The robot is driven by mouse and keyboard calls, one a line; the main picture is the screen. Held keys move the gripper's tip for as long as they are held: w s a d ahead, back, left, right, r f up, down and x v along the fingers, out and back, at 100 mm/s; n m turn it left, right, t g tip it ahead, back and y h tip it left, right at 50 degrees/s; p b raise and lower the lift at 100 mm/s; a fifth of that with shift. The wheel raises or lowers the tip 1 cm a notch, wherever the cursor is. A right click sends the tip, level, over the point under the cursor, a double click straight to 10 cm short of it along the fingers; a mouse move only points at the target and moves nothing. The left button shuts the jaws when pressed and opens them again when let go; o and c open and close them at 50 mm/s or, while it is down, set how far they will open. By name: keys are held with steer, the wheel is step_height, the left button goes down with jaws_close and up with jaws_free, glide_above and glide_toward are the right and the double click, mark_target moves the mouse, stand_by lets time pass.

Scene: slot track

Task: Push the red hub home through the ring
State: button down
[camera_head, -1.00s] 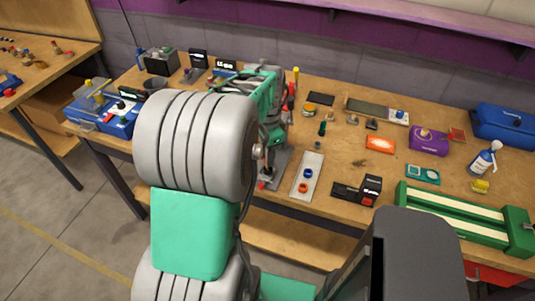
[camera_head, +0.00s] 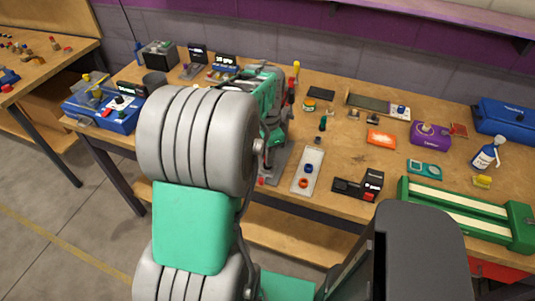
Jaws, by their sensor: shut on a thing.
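A pale narrow plate (camera_head: 314,157) lies near the front of the bench. A blue round part (camera_head: 308,168) sits on it, with a red-orange round part (camera_head: 304,183) nearer the front edge. At this size I cannot tell which is the hub or the ring, or how deep either part sits. My grey and green arm fills the centre left and covers part of the bench. My gripper cannot be made out; it is hidden behind the arm or among the green and grey shapes there.
A black device (camera_head: 359,187) stands right of the plate. A green rail unit (camera_head: 466,211) lies at the front right, with a spray bottle (camera_head: 485,155) and blue toolbox (camera_head: 505,121) behind it. A purple box (camera_head: 430,134) and orange block (camera_head: 381,138) lie further back.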

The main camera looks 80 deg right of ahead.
steer(key=shift+f, duration=0.35)
steer(key=c, duration=1.2)
jaws_free()
steer(key=shift+c, duration=0.2)
step_height(320, 180, up, 8)
steer(key=shift+f+b, duration=0.1)
steer(key=shift+b, duration=0.35)
